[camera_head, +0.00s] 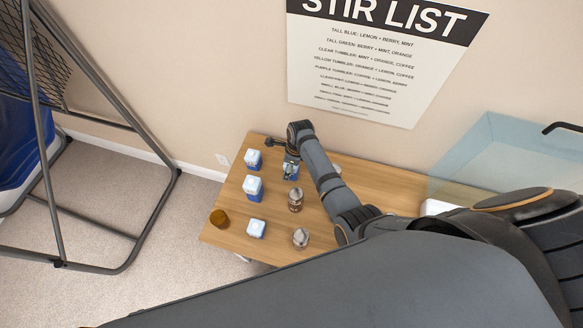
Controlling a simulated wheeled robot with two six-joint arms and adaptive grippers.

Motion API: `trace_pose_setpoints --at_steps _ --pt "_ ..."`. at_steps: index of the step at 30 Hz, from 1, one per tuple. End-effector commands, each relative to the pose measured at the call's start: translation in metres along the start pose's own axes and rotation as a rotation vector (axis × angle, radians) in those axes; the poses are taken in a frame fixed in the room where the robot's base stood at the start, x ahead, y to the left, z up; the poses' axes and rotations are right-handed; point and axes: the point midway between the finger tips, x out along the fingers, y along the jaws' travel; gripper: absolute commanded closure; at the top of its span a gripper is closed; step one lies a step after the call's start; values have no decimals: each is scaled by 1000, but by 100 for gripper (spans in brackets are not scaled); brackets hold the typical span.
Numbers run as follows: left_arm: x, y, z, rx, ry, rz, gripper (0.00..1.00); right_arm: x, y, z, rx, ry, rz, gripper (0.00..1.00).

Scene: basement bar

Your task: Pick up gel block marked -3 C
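Several small blue blocks with white tops stand on the wooden table: one at the back left (253,160), one in the middle left (253,187) and one paler, lower one near the front (256,229). No marking, such as -3 C, is legible on any block. My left gripper is not in view.
Two metal-topped jars, one in the middle (295,200) and one at the front (301,238), stand right of the blocks. An amber cup (219,218) is near the left edge. A transparent bluish box (490,150) stands at the right. A black metal frame (155,205) stands left.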

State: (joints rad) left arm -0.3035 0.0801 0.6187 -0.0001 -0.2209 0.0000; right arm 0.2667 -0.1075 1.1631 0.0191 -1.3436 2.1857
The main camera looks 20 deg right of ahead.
Motion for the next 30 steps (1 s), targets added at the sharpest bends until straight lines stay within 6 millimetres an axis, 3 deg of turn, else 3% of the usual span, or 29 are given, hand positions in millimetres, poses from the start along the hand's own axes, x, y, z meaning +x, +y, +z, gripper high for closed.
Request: trace_pose_setpoints --at_steps 1,15,23,30 --pt "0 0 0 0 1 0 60 0 0 0 0 0 0 33" --pt "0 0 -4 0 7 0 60 -1 0 0 0 0 0 94" --pt "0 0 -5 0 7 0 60 -8 -1 2 0 -2 -2 94" --pt "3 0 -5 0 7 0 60 -58 -1 10 0 -3 -5 94"
